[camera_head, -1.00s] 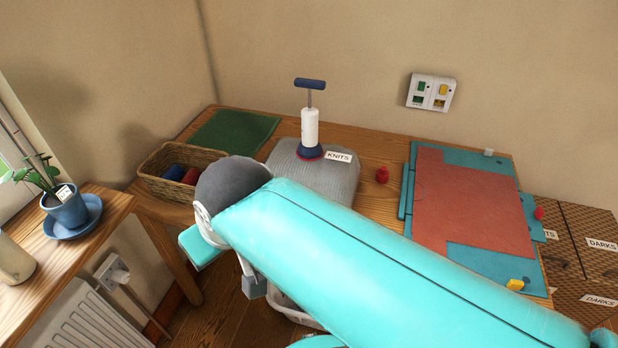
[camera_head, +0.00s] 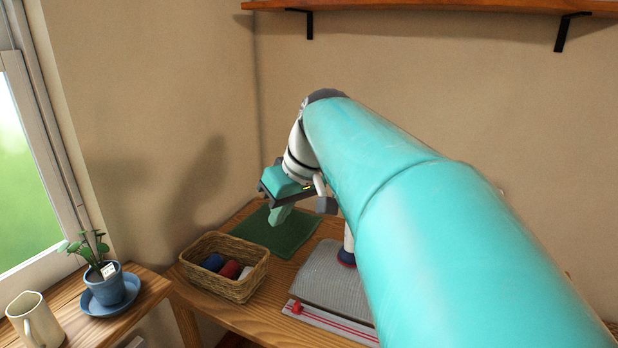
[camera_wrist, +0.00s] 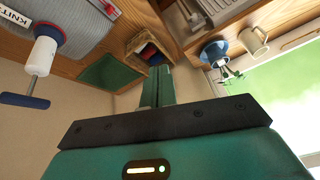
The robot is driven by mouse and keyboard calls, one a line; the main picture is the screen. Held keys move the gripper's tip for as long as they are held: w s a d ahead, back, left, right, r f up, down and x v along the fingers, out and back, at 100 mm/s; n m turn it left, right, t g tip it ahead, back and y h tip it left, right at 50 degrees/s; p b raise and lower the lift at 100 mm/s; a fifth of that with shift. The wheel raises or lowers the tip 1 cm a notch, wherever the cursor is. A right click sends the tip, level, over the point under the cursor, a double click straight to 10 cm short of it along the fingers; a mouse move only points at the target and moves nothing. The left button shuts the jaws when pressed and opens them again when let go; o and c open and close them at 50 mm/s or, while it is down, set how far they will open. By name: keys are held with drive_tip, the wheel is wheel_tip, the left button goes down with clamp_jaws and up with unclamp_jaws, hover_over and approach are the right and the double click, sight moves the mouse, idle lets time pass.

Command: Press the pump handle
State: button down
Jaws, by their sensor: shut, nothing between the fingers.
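The pump shows in the wrist view with its blue T-shaped handle (camera_wrist: 24,101) on a thin rod out of a white body (camera_wrist: 42,55). The handle is raised, with bare rod between it and the body. The blue and red base (camera_head: 346,258) sits on a grey knit bundle (camera_head: 325,276); in the head view my arm hides the handle and most of the body. My gripper (camera_head: 278,216) is shut and empty, left of the pump, pointing down over the green mat. In the wrist view its fingers (camera_wrist: 157,80) are together, apart from the handle.
A green mat (camera_head: 262,236) and a wicker basket (camera_head: 262,270) with coloured items are on the wooden table. A potted plant (camera_head: 107,285) and a cream jug (camera_head: 35,320) stand on the sill at left. A shelf (camera_head: 430,5) is above on the wall.

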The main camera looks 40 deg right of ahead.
drive_tip(key=d+r+n+t+y, duration=0.1)
drive_tip(key=d+r+n, duration=0.1)
drive_tip(key=d, duration=1.3)
drive_tip(key=d+r+n+t+y, duration=0.1)
drive_tip(key=d+r, duration=0.4)
drive_tip(key=d, duration=1.1)
drive_tip(key=shift+s+r+n+t, duration=0.2)
drive_tip(key=shift+s+n+t, duration=0.2)
drive_tip(key=shift+n+t, duration=0.25)
drive_tip(key=x, duration=1)
drive_tip(key=shift+a+f, duration=0.15)
drive_tip(key=shift+a, duration=0.05)
wheel_tip(320, 180, down, 2)
drive_tip(key=shift+s+d+f, duration=0.1)
drive_tip(key=shift+f, duration=0.75)
